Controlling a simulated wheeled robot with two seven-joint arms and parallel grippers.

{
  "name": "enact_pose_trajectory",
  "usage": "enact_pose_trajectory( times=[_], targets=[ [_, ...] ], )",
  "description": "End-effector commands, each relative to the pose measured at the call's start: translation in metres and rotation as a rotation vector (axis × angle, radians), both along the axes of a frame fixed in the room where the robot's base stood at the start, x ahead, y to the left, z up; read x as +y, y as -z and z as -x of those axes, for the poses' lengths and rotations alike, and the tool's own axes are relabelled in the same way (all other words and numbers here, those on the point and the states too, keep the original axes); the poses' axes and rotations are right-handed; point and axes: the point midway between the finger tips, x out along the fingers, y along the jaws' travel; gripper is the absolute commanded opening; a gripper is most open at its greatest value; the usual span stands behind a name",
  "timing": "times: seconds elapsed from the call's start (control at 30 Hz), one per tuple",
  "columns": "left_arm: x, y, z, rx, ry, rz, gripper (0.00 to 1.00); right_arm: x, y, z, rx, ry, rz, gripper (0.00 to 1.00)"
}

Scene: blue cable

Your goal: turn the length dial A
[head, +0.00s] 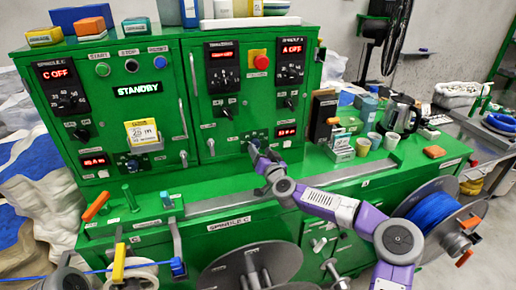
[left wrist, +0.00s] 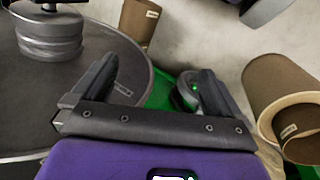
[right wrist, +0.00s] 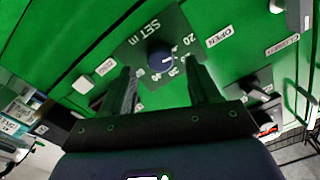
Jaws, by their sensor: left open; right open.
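My left gripper (left wrist: 150,85) is open and empty, over a dark spool disc (left wrist: 95,75) in the left wrist view.
The green cabinet (head: 150,100) carries other knobs, displays and a red button (head: 261,62). Cups, a kettle (head: 400,113) and boxes stand on the ledge to the right. A blue cable reel (head: 432,210) is beside my right arm.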

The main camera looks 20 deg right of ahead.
Motion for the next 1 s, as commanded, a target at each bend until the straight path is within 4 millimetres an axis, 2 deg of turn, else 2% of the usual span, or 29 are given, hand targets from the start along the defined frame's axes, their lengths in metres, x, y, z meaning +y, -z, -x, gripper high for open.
enact_pose_trajectory(
  times=[0.1, 0.3, 0.63, 1.0],
  targets=[
    [0.000, -0.001, 0.000, 0.000, 0.000, 0.000, 1.00, 0.002, 0.000, -0.015, -0.001, 0.000, -0.002, 0.61],
    [0.000, -0.002, 0.000, 0.000, 0.000, 0.000, 1.00, 0.003, 0.000, -0.028, 0.000, 0.000, 0.001, 0.61],
    [0.000, -0.002, 0.000, 0.000, 0.000, 0.000, 1.00, 0.003, 0.000, -0.030, 0.000, -0.001, 0.001, 0.61],
    [0.000, -0.002, 0.000, 0.000, 0.000, 0.000, 1.00, 0.003, 0.000, -0.030, 0.000, 0.000, 0.001, 0.06]
  ],
)
